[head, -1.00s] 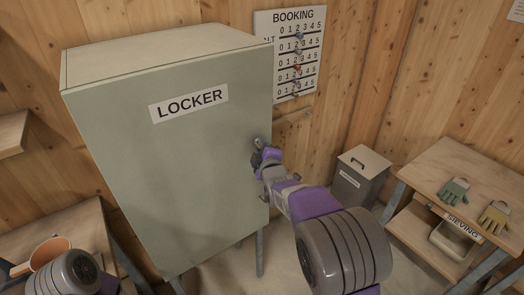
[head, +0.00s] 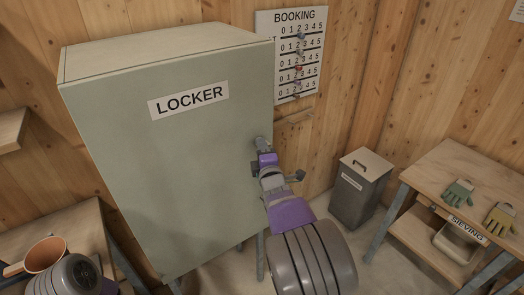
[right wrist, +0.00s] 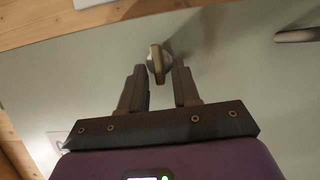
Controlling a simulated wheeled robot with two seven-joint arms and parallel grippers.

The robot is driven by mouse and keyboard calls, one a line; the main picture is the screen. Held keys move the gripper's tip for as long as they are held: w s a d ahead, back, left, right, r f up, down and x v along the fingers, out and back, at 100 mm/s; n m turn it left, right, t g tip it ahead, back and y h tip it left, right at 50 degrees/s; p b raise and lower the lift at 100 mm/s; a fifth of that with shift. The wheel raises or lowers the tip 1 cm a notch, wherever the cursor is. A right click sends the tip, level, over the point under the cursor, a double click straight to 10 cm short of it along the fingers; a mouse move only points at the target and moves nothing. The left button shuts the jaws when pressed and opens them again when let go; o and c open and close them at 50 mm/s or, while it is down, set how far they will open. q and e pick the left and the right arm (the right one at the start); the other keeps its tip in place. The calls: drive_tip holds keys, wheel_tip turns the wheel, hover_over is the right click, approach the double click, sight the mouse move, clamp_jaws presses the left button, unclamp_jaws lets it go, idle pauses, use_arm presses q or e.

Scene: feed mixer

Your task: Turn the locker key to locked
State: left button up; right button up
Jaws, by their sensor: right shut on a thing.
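The grey-green locker (head: 180,165) stands on legs with its door closed and a LOCKER label on it. A small key (head: 261,142) sits near the door's right edge, partly hidden by my right gripper. My right gripper (head: 262,150) is at the door there, shut on the key. In the right wrist view the key (right wrist: 157,62) shows a narrow tan head between the fingertips of my right gripper (right wrist: 159,72), standing nearly upright in that picture. Whether the lock is engaged cannot be seen. My left gripper is not in view; only part of my left arm shows at lower left.
A booking board (head: 297,55) hangs on the wooden wall behind. A grey lidded bin (head: 357,190) stands right of the locker. A bench (head: 455,165) with gloves is at far right. A bar-shaped handle (right wrist: 296,35) shows in the wrist view.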

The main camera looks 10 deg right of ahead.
drive_tip(key=shift+r, duration=0.1)
drive_tip(key=o, duration=1)
drive_tip(key=shift+w, duration=0.1)
drive_tip(key=shift+o, duration=0.2)
drive_tip(key=s+p, duration=0.1)
drive_tip(key=s, duration=0.6)
drive_tip(key=shift+s+a, duration=0.15)
drive_tip(key=shift+s, duration=0.2)
